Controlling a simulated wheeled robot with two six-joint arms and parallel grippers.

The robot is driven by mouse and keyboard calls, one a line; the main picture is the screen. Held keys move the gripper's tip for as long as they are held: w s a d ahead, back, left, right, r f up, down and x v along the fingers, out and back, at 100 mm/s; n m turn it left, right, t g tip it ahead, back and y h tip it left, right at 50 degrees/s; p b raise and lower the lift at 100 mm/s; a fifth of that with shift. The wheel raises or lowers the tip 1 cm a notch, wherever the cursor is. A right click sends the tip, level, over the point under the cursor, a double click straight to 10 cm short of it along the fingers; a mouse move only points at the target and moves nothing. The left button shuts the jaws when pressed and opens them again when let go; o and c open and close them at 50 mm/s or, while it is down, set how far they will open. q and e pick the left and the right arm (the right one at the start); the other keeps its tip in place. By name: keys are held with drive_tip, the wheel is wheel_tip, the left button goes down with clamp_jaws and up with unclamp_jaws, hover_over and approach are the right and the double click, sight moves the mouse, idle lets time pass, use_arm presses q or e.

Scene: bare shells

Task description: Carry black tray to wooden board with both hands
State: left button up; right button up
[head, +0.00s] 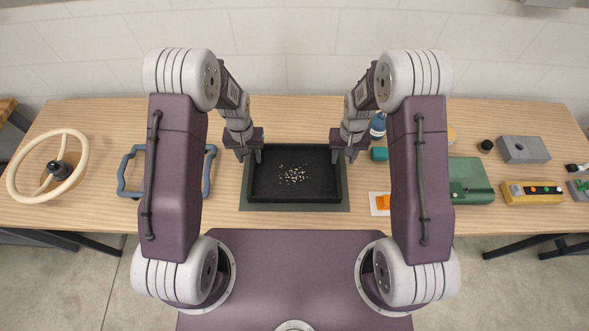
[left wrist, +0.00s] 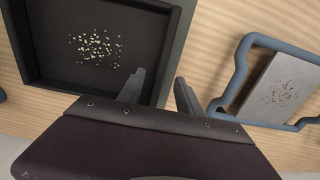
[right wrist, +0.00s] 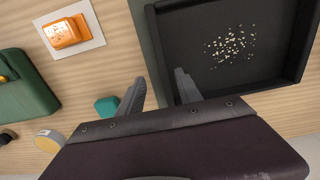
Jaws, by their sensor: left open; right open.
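The black tray (head: 297,199) holds a scatter of small pale bits and lies on a dark green mat (head: 297,207) at the middle of the table. My left gripper (head: 250,156) is open at the tray's left wall; in the left wrist view the fingers (left wrist: 160,88) lie to either side of the tray wall (left wrist: 172,25). My right gripper (head: 345,156) is open at the right wall; in the right wrist view its fingers (right wrist: 162,88) lie to either side of the wall (right wrist: 152,28). I cannot make out a separate wooden board.
The wooden table (head: 290,110) has free room behind the tray. Left are a blue-handled frame (head: 124,178) and a cream steering wheel (head: 83,160). Right are an orange item (head: 383,203) on a white card, a green box (head: 470,180), a yellow button box (head: 530,193) and a grey block (head: 522,150).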

sight(252, 169)
use_arm(q)
drive_tip(key=shift+w+a+f, duration=0.15)
drive_tip(key=shift+a+f, duration=0.2)
drive_tip(key=shift+a, duration=0.1)
use_arm(e)
drive_tip(key=shift+w+a+f, duration=0.15)
drive_tip(key=shift+a+f, duration=0.05)
drive_tip(key=shift+a, duration=0.2)
use_arm(q)
wheel_tip(252, 169, down, 9)
drive_tip(key=shift+d+r, duration=0.1)
drive_tip(key=shift+r, duration=0.05)
use_arm(e)
wheel_tip(252, 169, down, 9)
drive_tip(key=shift+d+r, duration=0.1)
use_arm(q)
clamp_jaws()
use_arm(e)
clamp_jaws()
use_arm(q)
drive_tip(key=shift+r, duration=0.1)
